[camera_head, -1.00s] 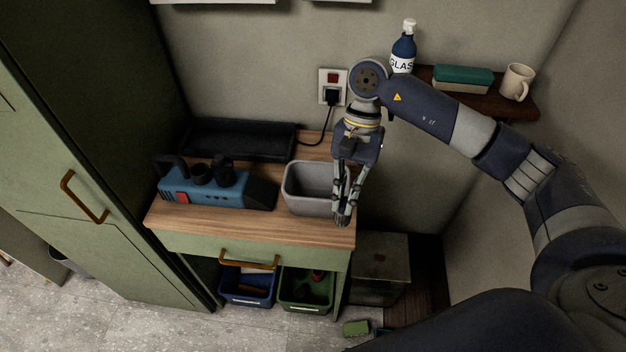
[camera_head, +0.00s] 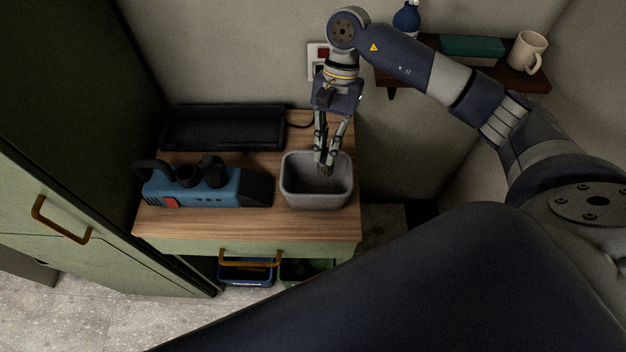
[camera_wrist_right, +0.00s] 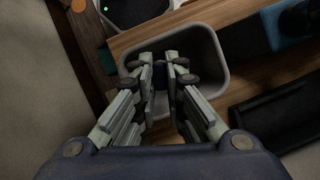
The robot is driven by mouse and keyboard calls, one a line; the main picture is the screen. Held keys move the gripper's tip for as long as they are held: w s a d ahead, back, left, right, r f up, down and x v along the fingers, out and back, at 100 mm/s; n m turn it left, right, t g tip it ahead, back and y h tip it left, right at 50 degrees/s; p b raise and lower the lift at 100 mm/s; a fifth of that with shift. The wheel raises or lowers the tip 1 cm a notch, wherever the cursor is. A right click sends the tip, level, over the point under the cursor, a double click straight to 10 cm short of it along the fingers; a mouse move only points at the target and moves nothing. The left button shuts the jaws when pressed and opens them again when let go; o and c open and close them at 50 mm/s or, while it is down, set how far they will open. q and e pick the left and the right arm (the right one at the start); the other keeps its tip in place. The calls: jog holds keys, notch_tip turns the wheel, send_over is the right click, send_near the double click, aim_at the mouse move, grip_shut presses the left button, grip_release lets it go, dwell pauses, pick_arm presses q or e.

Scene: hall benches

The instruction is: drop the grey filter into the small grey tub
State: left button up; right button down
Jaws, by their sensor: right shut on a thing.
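The small grey tub (camera_head: 318,200) stands upright on the wooden bench top at its right end. Its rim also shows in the right wrist view (camera_wrist_right: 218,50). My right gripper (camera_head: 325,168) points down over the tub's opening, its fingertips at about the middle of it. It is shut on the grey filter (camera_wrist_right: 161,74), of which only a small dark part shows between the fingertips in the right wrist view. The fingers hide most of the filter. I cannot tell how far the tips reach below the rim. My left gripper is not in view.
A blue machine (camera_head: 205,188) with black knobs stands left of the tub. A long black tray (camera_head: 225,130) lies behind it. A shelf at the back right holds a mug (camera_head: 527,53), a teal-topped block (camera_head: 472,47) and a blue bottle (camera_head: 407,20).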

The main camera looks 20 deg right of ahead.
jog(key=f, duration=0.3)
jog(key=shift+w+f+b, duration=0.2)
jog(key=shift+f+b, duration=0.05)
jog(key=shift+b, duration=0.05)
jog(key=shift+f, duration=0.3)
jog(key=c, duration=1.9)
grip_release()
jog(key=o, duration=0.3)
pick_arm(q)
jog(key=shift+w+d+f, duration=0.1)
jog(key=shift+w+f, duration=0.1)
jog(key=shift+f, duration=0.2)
pick_arm(e)
jog(key=v, duration=1.2)
jog(key=shift+f, duration=0.15)
